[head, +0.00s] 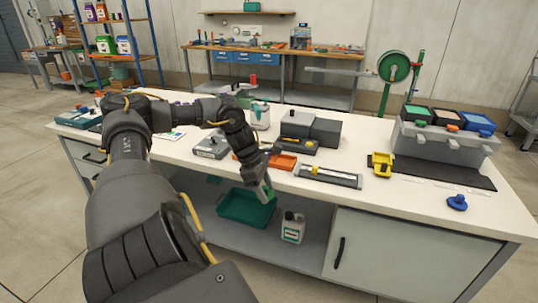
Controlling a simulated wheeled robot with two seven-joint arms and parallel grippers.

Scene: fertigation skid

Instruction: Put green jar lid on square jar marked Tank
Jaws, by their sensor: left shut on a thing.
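My left gripper (265,188) hangs over the bench's front edge, pointing down. It is shut on a small green thing, which looks like the green jar lid; the fingers hide most of it. A pale jar with a green band (260,117) stands toward the back of the bench, behind my left arm. Its marking is too small to read, so I cannot tell whether it is the jar marked Tank. The gripper is apart from it, nearer the front. My right gripper is not in view.
The white bench (400,211) holds an orange tray (283,162), grey boxes (325,132), a yellow holder (380,163), a blue knob (457,202) and a grey rack of coloured bins (444,138). Below are a green crate (246,209) and a white bottle (293,228). The front right top is mostly clear.

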